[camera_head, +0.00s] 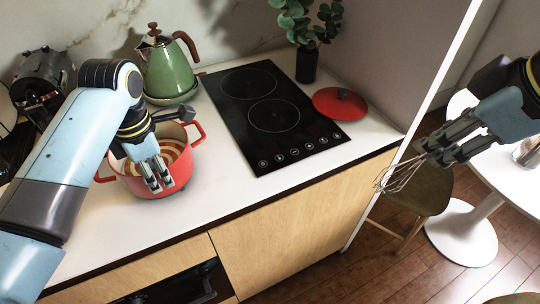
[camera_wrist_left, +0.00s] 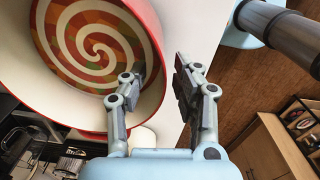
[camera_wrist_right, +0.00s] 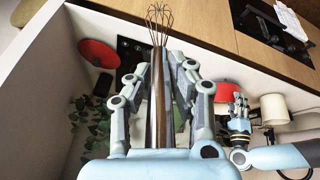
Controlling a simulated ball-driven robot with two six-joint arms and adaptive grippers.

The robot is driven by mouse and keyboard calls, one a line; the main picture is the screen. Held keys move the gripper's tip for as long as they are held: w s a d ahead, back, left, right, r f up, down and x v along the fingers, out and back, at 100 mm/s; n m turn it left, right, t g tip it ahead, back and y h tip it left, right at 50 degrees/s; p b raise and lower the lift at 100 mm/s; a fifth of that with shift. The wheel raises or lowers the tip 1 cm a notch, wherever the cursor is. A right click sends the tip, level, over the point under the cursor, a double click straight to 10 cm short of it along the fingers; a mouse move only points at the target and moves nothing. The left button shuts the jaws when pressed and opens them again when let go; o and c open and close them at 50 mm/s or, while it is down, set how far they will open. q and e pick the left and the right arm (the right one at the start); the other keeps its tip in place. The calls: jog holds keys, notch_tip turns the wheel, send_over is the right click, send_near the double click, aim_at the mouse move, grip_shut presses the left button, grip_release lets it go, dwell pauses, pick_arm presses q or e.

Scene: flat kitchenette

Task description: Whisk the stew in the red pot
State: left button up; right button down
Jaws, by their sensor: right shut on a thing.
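The red pot (camera_head: 187,167) stands on the white counter at the left of the head view, with swirled stew (camera_wrist_left: 95,40) inside, seen clearly in the left wrist view. My left gripper (camera_head: 158,185) is open at the pot's front side. In the left wrist view, one finger overlaps the pot and the other is outside its rim (camera_wrist_left: 158,50); whether they touch it I cannot tell. My right gripper (camera_head: 436,150) is shut on the handle of a whisk (camera_wrist_right: 160,95). The wire whisk head (camera_head: 396,178) is in the air beyond the counter's right end, far from the pot.
A black cooktop (camera_head: 262,120) lies right of the pot, with a red lid (camera_head: 338,106) and a plant (camera_head: 307,60) beyond. A green kettle (camera_head: 168,70) stands behind the pot. A wall edge (camera_head: 425,105), chair (camera_head: 420,190) and white table (camera_head: 510,180) are near my right arm.

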aim_at(168, 193)
pick_arm(q)
jog(key=shift+f, duration=1.55)
pick_arm(e)
jog(key=shift+r, duration=0.25)
pick_arm(q)
jog(key=shift+c, duration=0.2)
grip_shut()
jog(key=shift+o, duration=0.5)
grip_release()
